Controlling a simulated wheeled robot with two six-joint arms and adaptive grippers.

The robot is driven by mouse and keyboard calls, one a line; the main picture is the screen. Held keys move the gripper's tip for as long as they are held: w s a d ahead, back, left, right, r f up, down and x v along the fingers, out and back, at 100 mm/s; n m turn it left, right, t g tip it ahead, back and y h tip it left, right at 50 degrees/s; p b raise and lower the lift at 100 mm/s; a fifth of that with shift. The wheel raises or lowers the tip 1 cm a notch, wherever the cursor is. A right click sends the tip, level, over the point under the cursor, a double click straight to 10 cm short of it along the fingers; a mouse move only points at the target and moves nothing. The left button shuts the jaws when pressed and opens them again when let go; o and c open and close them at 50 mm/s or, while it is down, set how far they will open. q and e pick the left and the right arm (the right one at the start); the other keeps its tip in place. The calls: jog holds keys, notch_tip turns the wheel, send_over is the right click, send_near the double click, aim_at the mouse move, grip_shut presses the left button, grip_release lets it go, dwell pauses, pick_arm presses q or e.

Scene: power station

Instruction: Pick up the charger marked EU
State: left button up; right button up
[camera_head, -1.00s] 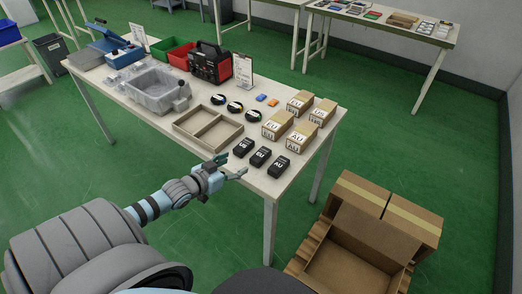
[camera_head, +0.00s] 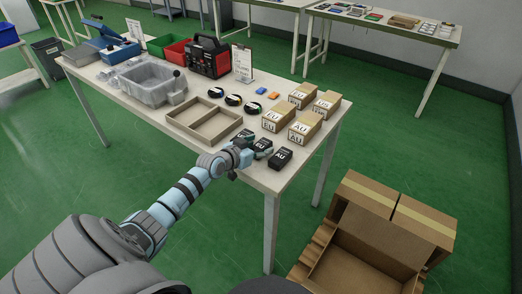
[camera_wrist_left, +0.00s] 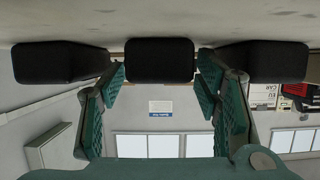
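Three black chargers stand in a row near the table's front edge. The right one is marked AU (camera_head: 280,158). The middle charger (camera_head: 263,144), marked EU a moment ago, is partly hidden by my left gripper (camera_head: 252,149). The left charger (camera_head: 244,135) is partly covered too. In the left wrist view, which is upside down, my left gripper (camera_wrist_left: 160,82) is open. Its green fingers point at the middle charger (camera_wrist_left: 160,58), one on each side, with gaps left; I cannot tell whether its tips reach past the front face. My right gripper is not in view.
Cardboard boxes marked EU and AU (camera_head: 304,128) stand behind the chargers. A wooden divided tray (camera_head: 203,120) lies to their left. Cable coils (camera_head: 234,100), a red-black power unit (camera_head: 208,58) and a grey bin (camera_head: 150,84) are farther back. An open carton (camera_head: 365,255) is on the floor.

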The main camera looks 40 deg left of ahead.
pick_arm(q)
jog(key=c, duration=1.2)
